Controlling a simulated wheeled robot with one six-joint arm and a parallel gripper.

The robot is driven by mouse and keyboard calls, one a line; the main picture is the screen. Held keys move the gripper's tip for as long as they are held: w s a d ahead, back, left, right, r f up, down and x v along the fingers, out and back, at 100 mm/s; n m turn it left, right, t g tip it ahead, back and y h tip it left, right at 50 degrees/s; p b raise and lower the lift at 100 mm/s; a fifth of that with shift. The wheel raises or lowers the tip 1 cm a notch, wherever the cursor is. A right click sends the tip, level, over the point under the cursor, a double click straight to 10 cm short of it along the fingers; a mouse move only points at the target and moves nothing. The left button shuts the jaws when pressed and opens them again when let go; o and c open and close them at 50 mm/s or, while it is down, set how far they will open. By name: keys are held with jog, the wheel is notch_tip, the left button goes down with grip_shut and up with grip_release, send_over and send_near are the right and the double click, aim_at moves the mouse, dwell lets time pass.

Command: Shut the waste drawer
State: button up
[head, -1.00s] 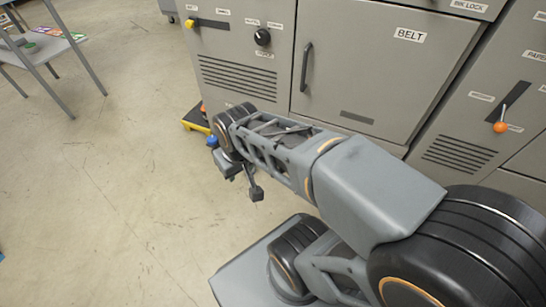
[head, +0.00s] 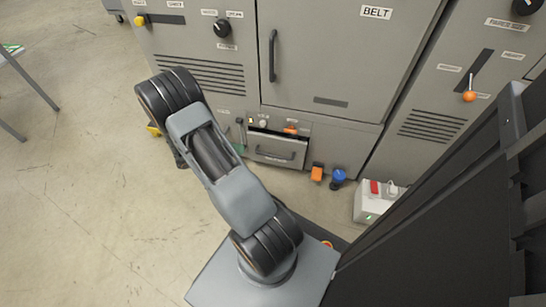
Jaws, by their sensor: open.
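A small grey drawer (head: 277,150) with a bar handle and a dark label sits low in the machine front, below the BELT door; I take it for the waste drawer, though its label is too small to read. It appears to stand out from the panel, with a dark gap along its top edge. My arm folds in front of the machine, left of the drawer. My gripper is hidden behind the arm, so its fingers cannot be seen, nor any contact with the drawer.
The BELT door (head: 350,55) is shut above. A white box (head: 377,203) with a red switch is farther right. Open floor (head: 70,180) lies to the left.

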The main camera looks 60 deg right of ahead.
jog(key=d+f+n+t+h, duration=0.1)
jog(key=d+f+n+h, duration=0.1)
jog(key=d+f+n, duration=0.35)
jog(key=n+t+h, duration=0.2)
jog(key=n+t, duration=0.2)
jog(key=n, duration=0.6)
send_near(273, 156)
jog(key=shift+f+b+x, duration=0.1)
jog(key=shift+b+x, duration=1.3)
jog(key=shift+x, duration=1.25)
jog(key=shift+f+b+x, duration=0.15)
jog(key=shift+b+x, duration=1.25)
jog(key=shift+x, duration=1.25)
jog(key=shift+w, duration=0.15)
jog(key=shift+c, duration=0.4)
jog(key=shift+a, duration=0.1)
grip_shut()
